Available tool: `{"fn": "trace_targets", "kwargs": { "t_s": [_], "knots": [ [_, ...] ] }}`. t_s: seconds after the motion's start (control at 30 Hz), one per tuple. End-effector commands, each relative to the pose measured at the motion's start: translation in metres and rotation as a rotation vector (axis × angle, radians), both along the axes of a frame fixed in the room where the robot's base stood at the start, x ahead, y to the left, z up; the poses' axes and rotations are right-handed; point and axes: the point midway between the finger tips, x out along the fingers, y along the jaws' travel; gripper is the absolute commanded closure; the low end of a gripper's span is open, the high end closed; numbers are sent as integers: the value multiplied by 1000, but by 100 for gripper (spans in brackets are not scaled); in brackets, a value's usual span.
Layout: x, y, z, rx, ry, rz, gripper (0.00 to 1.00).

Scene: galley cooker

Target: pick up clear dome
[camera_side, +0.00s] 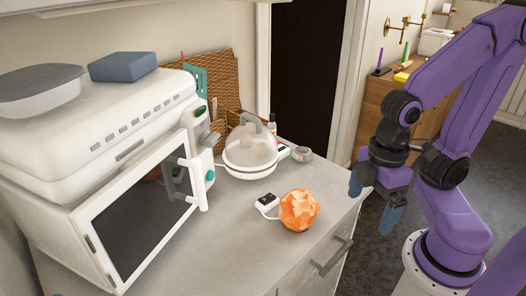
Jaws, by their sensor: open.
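The clear dome (262,149) is a see-through cover with a grey handle on top. It sits on a white round base on the counter, beside the microwave, and something pale shows inside it. My gripper (371,207) is open and empty, with its blue fingers pointing down. It is at the right, off the counter's right edge and well apart from the dome.
A white microwave (90,125) stands at left with its door ajar; a bowl (38,88) and a blue block (123,66) lie on top. An orange patterned ball (299,210) sits on the counter (235,250). A small jar (302,153) and wicker panels (222,75) are near the dome.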

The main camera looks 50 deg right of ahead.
Motion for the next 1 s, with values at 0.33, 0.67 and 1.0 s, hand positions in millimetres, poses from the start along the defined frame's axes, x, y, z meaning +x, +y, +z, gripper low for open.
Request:
{"fn": "trace_targets", "kwargs": {
  "t_s": [0.33, 0.67, 1.0],
  "knots": [
    [21, 13, 9, 1, 2, -124, 0],
    [127, 51, 43, -1, 15, -748, 0],
    [247, 50, 69, -1, 26, -1422, 0]
  ]
}}
